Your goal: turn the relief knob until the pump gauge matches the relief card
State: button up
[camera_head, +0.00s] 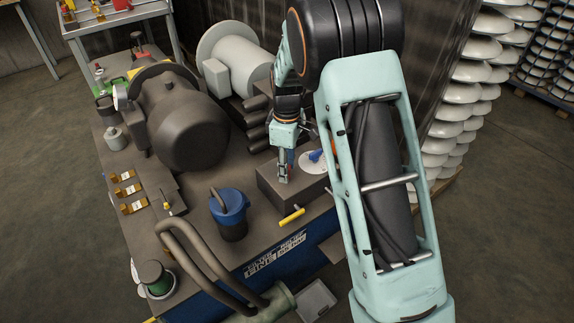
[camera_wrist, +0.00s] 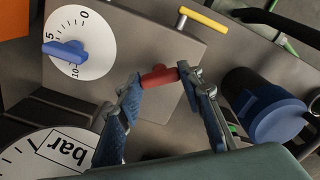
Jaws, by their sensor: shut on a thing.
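My gripper (camera_wrist: 158,90) is shut on a red knob (camera_wrist: 158,76) on a grey block; no label shows whether it is the relief knob. In the head view, my gripper (camera_head: 283,176) reaches down to the grey block (camera_head: 268,190), and its fingers largely hide the knob. Beside it is a white dial (camera_wrist: 98,30) marked 0, 5 and 10, with a blue pointer (camera_wrist: 65,52) pointing left near 5. A large white face marked "bar" (camera_wrist: 66,150) is cut off at the lower left of the wrist view; no needle shows. I cannot identify the relief card.
A yellow T-handle (camera_head: 291,217) sticks out at the block's front. A blue-topped cup (camera_head: 229,203) stands left of the block. A big dark pump body (camera_head: 185,125) and several small brass-coloured stands with cards (camera_head: 127,190) occupy the bench's left.

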jog(key=m+p, duration=0.2)
jog(key=m, duration=0.4)
jog(key=shift+r+p, duration=0.1)
jog(key=shift+p, duration=0.3)
jog(key=m+p, duration=0.1)
jog(key=m, duration=0.4)
jog(key=shift+m+p, duration=0.3)
jog(key=shift+p, duration=0.05)
jog(key=o, duration=1.2)
jog(key=shift+c, duration=0.2)
notch_tip(320, 180, up, 12)
